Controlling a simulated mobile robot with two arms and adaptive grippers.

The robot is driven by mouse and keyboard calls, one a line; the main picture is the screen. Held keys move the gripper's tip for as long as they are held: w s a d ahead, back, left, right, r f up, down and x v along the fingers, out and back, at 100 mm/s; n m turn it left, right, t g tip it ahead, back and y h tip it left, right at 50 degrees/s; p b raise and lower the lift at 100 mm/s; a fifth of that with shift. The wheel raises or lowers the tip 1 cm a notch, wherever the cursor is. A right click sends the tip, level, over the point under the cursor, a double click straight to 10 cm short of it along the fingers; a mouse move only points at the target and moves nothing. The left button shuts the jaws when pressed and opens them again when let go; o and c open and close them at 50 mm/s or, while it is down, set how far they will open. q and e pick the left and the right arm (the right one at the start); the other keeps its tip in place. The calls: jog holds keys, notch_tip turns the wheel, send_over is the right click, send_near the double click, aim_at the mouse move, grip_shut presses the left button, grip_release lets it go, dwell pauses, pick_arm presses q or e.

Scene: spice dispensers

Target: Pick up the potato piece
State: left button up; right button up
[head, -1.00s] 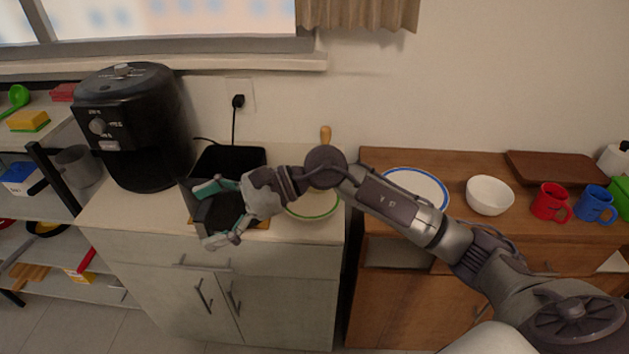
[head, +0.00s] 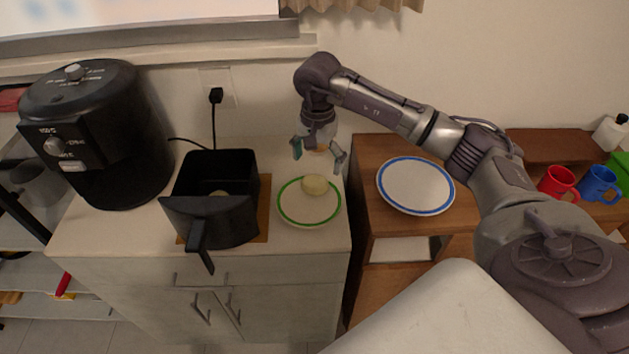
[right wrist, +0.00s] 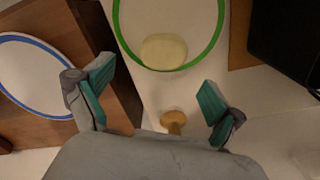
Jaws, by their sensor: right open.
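A pale yellow potato piece (head: 315,185) lies on a white plate with a green rim (head: 296,217) on the light cabinet top. In the right wrist view the potato piece (right wrist: 164,51) lies near the plate's edge, beyond the fingertips. My right gripper (head: 318,154) points down with its teal fingers spread, behind and above the potato piece. Nothing is between its fingers (right wrist: 156,86), and it is apart from the potato piece. Another pale piece (head: 218,193) shows partly inside the black fryer basket (head: 226,234). My left gripper is not in view.
The black air fryer (head: 98,130) stands at the left, with the basket on a wooden board (head: 263,210) beside the plate. A round wooden knob or handle (right wrist: 173,118) sits behind the plate. A blue-rimmed plate (head: 415,185) is on the brown cabinet.

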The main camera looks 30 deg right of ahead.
aim_at(315, 180)
jog(key=f, duration=0.1)
jog(key=f+p, duration=0.1)
jog(key=f, duration=0.1)
jog(key=shift+a+p, duration=0.25)
jog(key=shift+p, duration=0.05)
notch_tip(315, 180, down, 3)
jog(key=shift+w+r+p, duration=0.1)
jog(key=shift+r+p, duration=0.05)
jog(key=shift+p, duration=0.15)
jog(key=shift+f, duration=0.3)
jog(key=shift+c, duration=0.2)
jog(key=c, duration=1)
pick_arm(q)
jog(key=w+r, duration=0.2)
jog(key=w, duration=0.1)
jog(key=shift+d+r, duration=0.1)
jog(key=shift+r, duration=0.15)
pick_arm(e)
jog(key=shift+c, duration=1)
